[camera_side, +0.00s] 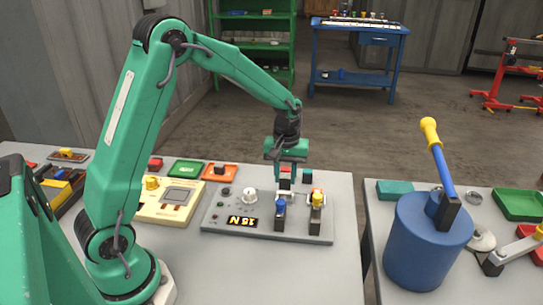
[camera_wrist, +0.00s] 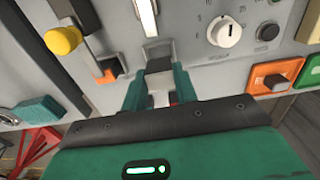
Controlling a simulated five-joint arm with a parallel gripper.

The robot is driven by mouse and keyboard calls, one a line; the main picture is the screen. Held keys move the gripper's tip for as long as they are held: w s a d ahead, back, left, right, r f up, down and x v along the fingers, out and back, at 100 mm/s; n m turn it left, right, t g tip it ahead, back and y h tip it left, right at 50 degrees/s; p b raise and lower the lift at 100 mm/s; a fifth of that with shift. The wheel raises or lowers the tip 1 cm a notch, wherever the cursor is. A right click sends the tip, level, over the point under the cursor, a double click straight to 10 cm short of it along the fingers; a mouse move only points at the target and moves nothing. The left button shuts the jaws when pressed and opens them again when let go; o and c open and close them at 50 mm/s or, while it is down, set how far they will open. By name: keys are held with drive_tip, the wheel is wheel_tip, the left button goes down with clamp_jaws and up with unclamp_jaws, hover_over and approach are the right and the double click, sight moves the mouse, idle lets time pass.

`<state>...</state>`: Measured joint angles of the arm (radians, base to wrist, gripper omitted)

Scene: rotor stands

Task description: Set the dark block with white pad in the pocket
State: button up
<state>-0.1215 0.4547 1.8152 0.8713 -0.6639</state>
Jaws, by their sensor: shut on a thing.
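My gripper (camera_side: 285,178) points down over the back part of the grey control panel (camera_side: 225,222), just behind the blue-knobbed lever. Its teal fingers (camera_wrist: 159,82) are closed on a small piece in the wrist view. The piece appears to be the dark block with white pad (camera_wrist: 158,50); a dark face shows beyond the fingertips and pale surfaces show between the fingers. In the side view the block is mostly hidden by the gripper and lever. I cannot make out the pocket, nor tell whether the block touches the panel.
The blue-knobbed lever (camera_side: 280,206) and yellow-knobbed lever (camera_side: 317,200) stand close by. A blue drum (camera_side: 425,245) stands across a gap, right.

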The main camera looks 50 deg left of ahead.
sight(285, 189)
drive_tip(key=shift+f, duration=2.1)
idle(2.4)
drive_tip(key=o, duration=1.5)
drive_tip(key=shift+o, duration=0.2)
drive_tip(key=shift+r, duration=0.15)
drive_tip(key=shift+r, duration=3.9)
